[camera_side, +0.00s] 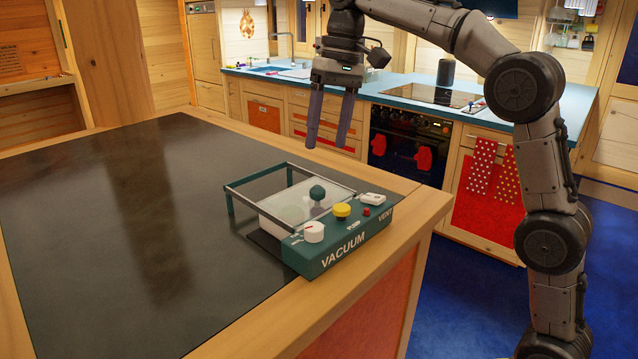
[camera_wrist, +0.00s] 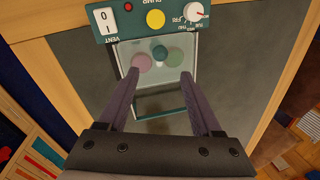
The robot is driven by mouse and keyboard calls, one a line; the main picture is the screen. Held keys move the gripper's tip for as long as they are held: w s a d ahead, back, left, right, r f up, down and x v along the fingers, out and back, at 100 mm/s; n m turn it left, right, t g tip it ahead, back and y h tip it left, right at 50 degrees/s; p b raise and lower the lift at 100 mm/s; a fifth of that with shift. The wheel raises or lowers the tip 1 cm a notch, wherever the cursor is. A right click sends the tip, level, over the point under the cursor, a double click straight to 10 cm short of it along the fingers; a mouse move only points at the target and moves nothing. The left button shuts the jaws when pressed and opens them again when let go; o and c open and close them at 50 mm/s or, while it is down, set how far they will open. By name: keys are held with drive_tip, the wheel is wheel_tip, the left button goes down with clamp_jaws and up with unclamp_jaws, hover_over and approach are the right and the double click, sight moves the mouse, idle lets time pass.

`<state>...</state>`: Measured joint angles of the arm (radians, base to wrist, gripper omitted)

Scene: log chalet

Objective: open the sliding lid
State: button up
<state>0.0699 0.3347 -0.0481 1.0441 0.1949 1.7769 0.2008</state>
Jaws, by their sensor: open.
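The teal vacuum box (camera_side: 337,252) stands near the counter's right corner, its front marked VACUUM. Its clear sliding lid (camera_side: 291,206) lies flat between two rails, against the control panel. A round teal knob (camera_side: 317,192) stands up from the lid. In the wrist view the lid (camera_wrist: 184,80) shows pinkish and greenish round shapes through it, and the knob (camera_wrist: 160,53) sits near its middle. My gripper (camera_side: 326,146) is open and empty, above and behind the box, apart from the knob. In the wrist view its fingertips (camera_wrist: 159,74) straddle the line to the knob.
The panel carries a white dial (camera_side: 314,232), a yellow button (camera_side: 342,210), a red button (camera_side: 366,212) and a white switch (camera_side: 372,199). The rail frame (camera_side: 229,203) extends past the lid, away from the panel. The dark countertop (camera_side: 110,220) left of the box is clear.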

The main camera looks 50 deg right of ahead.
sight(306, 191)
drive_tip(key=f, duration=0.3)
drive_tip(key=a+f, duration=0.1)
drive_tip(key=f, duration=0.2)
drive_tip(key=a+f, duration=0.1)
drive_tip(key=f, duration=0.2)
drive_tip(key=shift+w+f, duration=0.2)
drive_tip(key=shift+f, duration=0.05)
clamp_jaws()
drive_tip(key=shift+d, duration=0.1)
idle(0.9)
